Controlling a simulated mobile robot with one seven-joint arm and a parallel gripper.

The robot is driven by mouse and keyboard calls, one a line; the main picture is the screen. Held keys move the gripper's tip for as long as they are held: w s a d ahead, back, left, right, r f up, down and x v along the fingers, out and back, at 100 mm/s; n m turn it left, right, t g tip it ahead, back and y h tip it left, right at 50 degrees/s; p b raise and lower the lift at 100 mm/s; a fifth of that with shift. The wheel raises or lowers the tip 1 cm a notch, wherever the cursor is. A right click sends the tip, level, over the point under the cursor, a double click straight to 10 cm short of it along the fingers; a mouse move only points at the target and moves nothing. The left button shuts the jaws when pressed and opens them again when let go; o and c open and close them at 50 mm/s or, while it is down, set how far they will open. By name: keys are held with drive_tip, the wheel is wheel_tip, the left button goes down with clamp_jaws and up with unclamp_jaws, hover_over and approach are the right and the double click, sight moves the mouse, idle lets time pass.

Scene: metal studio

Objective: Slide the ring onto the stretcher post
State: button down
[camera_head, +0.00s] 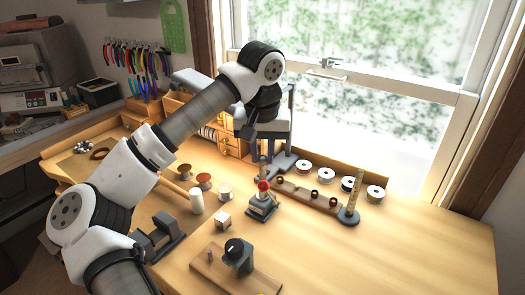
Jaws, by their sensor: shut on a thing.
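My gripper (264,140) is at the end of the arm, pointing down above the back middle of the bench. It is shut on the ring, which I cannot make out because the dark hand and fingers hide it. A slim tan post on a round dark base, which looks like the stretcher post (356,190), stands upright to the right of my gripper and apart from it. A small grey stand with a red knob (263,186) is just below my gripper in the picture.
A wooden rail (295,190) with several dark rings lies between the red-knobbed stand and the tan post. Several white spools (347,184) line the back edge. A wooden block with a dark fixture (238,254) is in front. The bench's right front is clear.

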drive_tip(key=shift+f, duration=0.25)
drive_tip(key=c, duration=1.2)
unclamp_jaws()
drive_tip(key=shift+o, duration=0.2)
drive_tip(key=shift+r, duration=0.1)
wheel_tip(320, 180, up, 14)
drive_tip(key=s+b, duration=0.2)
drive_tip(key=shift+f, duration=0.2)
drive_tip(key=shift+s+a+f, duration=0.1)
